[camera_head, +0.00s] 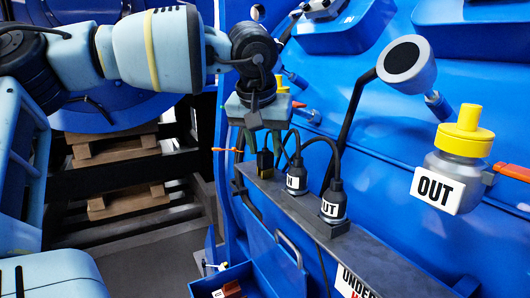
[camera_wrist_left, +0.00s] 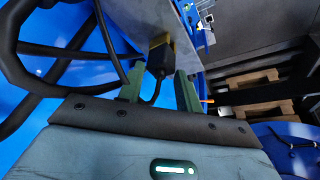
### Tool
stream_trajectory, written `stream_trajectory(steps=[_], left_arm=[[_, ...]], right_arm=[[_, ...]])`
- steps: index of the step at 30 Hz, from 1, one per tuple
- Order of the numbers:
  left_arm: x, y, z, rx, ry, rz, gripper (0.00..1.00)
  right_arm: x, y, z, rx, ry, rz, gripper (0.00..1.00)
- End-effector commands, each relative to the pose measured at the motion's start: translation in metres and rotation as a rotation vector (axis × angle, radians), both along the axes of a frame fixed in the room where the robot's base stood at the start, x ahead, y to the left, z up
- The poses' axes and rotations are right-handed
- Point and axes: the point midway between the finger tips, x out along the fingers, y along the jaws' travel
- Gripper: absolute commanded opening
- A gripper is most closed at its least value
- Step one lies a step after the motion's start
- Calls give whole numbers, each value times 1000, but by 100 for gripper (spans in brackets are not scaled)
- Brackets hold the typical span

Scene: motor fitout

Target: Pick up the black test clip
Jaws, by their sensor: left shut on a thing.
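The black test clip (camera_head: 265,161) has a yellowish part and sits at the far end of the grey ledge (camera_head: 377,262). My left gripper (camera_head: 264,148) points down over it, with one finger on each side, shut on it. In the left wrist view the clip (camera_wrist_left: 159,62) shows between and just beyond the green fingertips of my left gripper (camera_wrist_left: 160,73). A black cable runs from the clip back between the fingers. Its lower end is close to the ledge; I cannot tell whether it touches. My right gripper is not in view.
Two black plugs with white labels, one (camera_head: 296,178) and another (camera_head: 333,203), stand on the ledge with looping cables. A lamp (camera_head: 405,64) and a yellow-capped bottle marked OUT (camera_head: 459,158) are to the right. A blue bin (camera_head: 232,279) is below; wooden pallets (camera_head: 118,153) lie behind.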

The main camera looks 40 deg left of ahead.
Motion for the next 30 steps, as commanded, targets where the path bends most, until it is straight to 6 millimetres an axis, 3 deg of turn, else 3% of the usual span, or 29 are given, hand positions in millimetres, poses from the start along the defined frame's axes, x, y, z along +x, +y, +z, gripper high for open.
stream_trajectory(steps=[8, 21, 30], left_arm=[[-8, 2, 8, -1, -1, 1, 12], [-9, 2, 73, 0, -2, 1, 12], [-55, 16, 70, -3, -3, -1, 12]], right_arm=[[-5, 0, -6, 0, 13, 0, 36], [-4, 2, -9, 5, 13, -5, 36], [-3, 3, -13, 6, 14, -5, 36]])
